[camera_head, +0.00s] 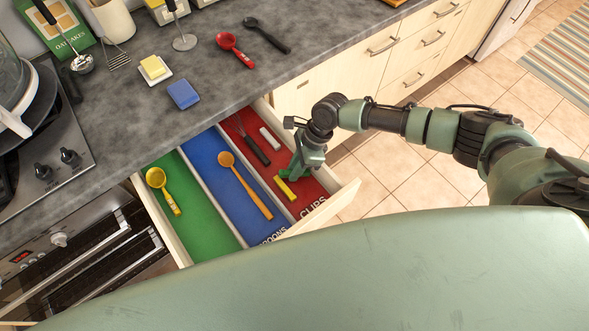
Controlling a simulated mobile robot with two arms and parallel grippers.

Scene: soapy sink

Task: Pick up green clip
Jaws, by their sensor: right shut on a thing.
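My right gripper (296,174) reaches down into the red compartment (318,191) of the open drawer. It is shut on the green clip (284,173), of which a small bright green part shows beside the fingers. The rest of the clip is hidden by the gripper. A yellow clip (285,188) lies just below it, and a white clip (270,138) lies further back in the same compartment. I cannot tell whether the green clip still touches the drawer floor. My left gripper is not in view.
The drawer also has a blue compartment with a wooden spoon (245,186) and a green one with a yellow ladle (163,190). A dark-handled utensil (252,142) lies beside the white clip. The drawer front (328,207) and counter edge border the arm.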

